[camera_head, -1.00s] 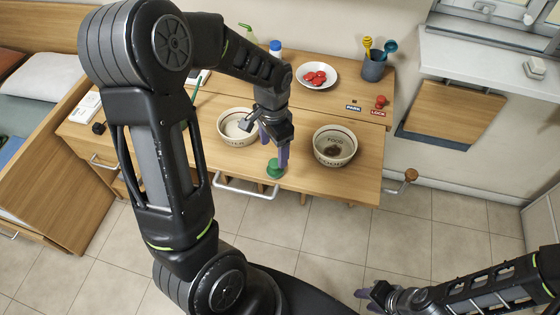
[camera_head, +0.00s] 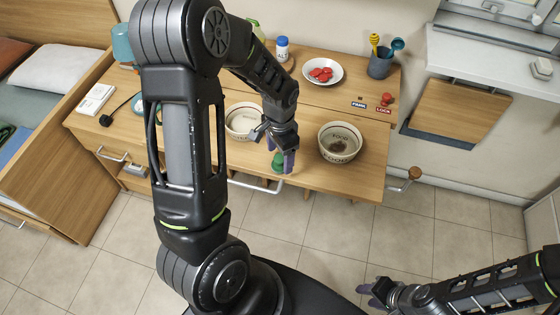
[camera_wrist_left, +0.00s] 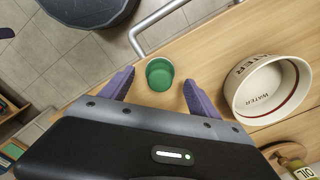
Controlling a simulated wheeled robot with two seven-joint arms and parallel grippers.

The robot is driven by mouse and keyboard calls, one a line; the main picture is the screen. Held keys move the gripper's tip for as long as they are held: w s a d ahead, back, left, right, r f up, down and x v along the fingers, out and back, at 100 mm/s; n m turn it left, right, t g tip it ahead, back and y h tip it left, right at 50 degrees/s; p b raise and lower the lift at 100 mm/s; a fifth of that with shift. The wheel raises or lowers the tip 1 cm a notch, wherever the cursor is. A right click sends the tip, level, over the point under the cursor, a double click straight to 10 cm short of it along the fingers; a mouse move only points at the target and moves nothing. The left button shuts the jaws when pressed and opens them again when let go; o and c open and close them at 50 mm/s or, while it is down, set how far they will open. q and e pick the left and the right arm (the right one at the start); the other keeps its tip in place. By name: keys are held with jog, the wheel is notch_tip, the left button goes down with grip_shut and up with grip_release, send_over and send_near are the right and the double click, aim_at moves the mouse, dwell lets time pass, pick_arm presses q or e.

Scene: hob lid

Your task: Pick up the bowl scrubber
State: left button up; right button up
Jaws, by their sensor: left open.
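The bowl scrubber seems to be the small green round thing (camera_head: 279,159) near the front edge of the wooden counter, between two bowls. It also shows in the left wrist view (camera_wrist_left: 160,74), just beyond and between my fingertips, apart from both. My left gripper (camera_head: 284,160) is open above the counter, with its purple fingers either side of the scrubber and partly hiding it in the head view. In the left wrist view its fingers (camera_wrist_left: 156,88) are spread wide and empty. My right gripper (camera_head: 370,293) is low at the bottom right over the floor, far from the counter; its opening is unclear.
A WATER bowl (camera_wrist_left: 268,90) stands close beside my left gripper. A FOOD bowl (camera_head: 340,143) stands to the right. A metal rail (camera_head: 256,185) runs along the counter's front edge. A plate with red things (camera_head: 322,72) and a cup of utensils (camera_head: 380,66) stand behind.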

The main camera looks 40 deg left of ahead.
aim_at(280, 157)
pick_arm(q)
jog(key=shift+f, duration=1.35)
jog(key=c, duration=1.4)
jog(key=shift+r, duration=0.15)
jog(key=shift+c, duration=0.2)
notch_tip(280, 157, up, 10)
jog(key=shift+f+b, duration=0.1)
jog(key=shift+b, duration=0.35)
